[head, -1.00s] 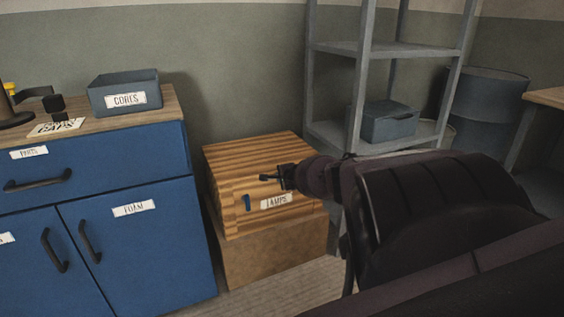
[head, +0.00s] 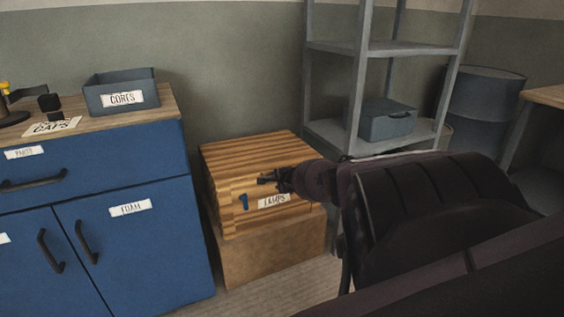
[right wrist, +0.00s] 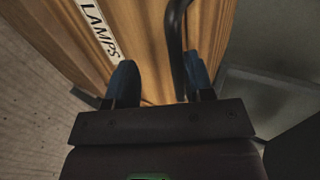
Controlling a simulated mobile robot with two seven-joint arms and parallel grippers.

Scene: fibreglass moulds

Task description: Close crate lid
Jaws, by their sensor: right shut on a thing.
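The wooden crate (head: 270,255) stands on the floor between the blue cabinet and the shelf. Its striped lid (head: 250,153) lies over the top and looks down on the box; any small gap at the far side is hidden. My right gripper (head: 272,180) is at the lid's front, above the label. In the right wrist view a dark curved handle (right wrist: 174,40) runs between the fingers (right wrist: 160,85), nearer the right one, and the gripper is shut on it. My left gripper is out of view.
The blue cabinet (head: 150,245) is close on the left, with a grey CORES bin (head: 122,94) on top. The grey metal shelf (head: 405,48) stands behind my right arm, holding a grey box (head: 388,124). A dark barrel (head: 483,100) stands at the right.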

